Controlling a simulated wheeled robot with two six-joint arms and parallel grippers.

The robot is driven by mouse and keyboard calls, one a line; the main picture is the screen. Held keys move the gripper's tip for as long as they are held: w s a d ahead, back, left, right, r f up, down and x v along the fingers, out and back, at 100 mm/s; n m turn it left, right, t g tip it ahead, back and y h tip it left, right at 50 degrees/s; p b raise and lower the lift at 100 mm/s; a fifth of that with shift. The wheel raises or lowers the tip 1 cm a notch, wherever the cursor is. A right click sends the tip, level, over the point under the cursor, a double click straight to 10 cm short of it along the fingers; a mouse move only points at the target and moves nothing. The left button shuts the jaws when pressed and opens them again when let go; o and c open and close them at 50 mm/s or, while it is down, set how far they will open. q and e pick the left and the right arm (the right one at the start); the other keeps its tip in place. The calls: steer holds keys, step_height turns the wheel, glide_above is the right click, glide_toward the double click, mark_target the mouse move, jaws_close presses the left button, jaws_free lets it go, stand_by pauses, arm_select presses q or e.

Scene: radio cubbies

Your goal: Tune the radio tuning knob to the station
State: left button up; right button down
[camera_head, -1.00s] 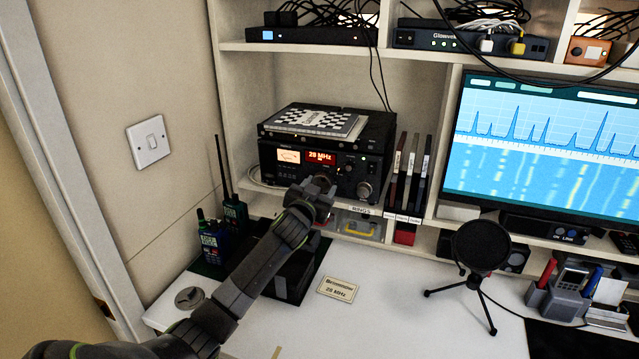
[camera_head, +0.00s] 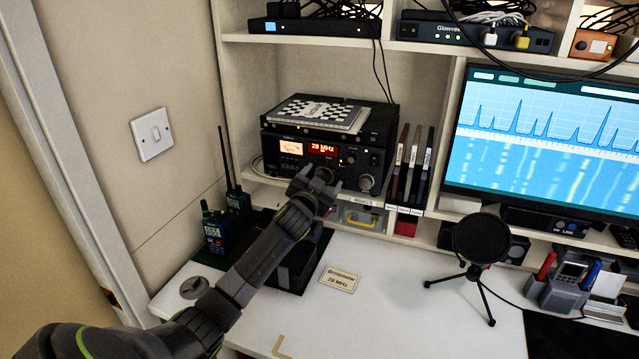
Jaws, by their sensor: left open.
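The black radio (camera_head: 272,147) sits in a cubby of the white shelf. Its red display (camera_head: 322,149) reads 28 MHz, and a lit meter shows to the left of it. A round knob (camera_head: 366,182) is at the lower right of the front panel. My left gripper (camera_head: 335,190) is open, in front of the radio's lower front, just left of this knob and apparently empty. My arm and gripper hide part of the lower panel. A card (camera_head: 340,279) on the desk reads 28 MHz. My right gripper is not in view.
A checkered board or book lies on the radio. Handheld radios (camera_head: 214,232) stand at left, and a microphone on a tripod (camera_head: 480,240) stands at right. Upright thin cases (camera_head: 409,160) stand beside the radio. The white desk (camera_head: 400,310) is clear in the middle.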

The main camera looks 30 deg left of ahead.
arm_select(q)
steer(key=v, duration=1.7)
steer(key=shift+s, duration=0.2)
steer(key=shift+d, duration=0.1)
steer(key=shift+r, duration=0.1)
